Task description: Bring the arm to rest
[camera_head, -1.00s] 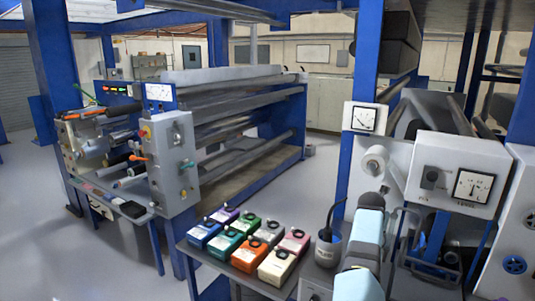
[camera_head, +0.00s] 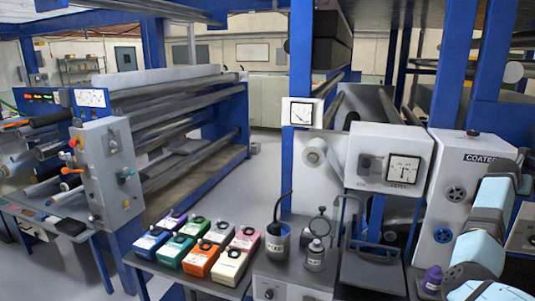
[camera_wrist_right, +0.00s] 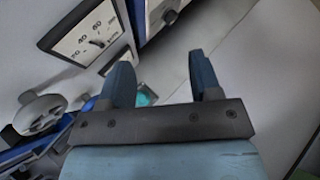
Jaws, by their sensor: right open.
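My right arm (camera_head: 480,252) stands at the right edge of the head view, light blue with grey joints, in front of the coater machine. Its fingertips cannot be made out there. In the right wrist view my right gripper (camera_wrist_right: 160,72) has its two dark blue fingers spread apart, with nothing between them. Pale floor and grey panels show beyond the fingers. My left gripper is in neither view.
A purple bottle (camera_head: 432,279) stands near my arm. A dial panel (camera_head: 403,170) and blue posts (camera_head: 301,100) rise behind. Open floor lies between the machines.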

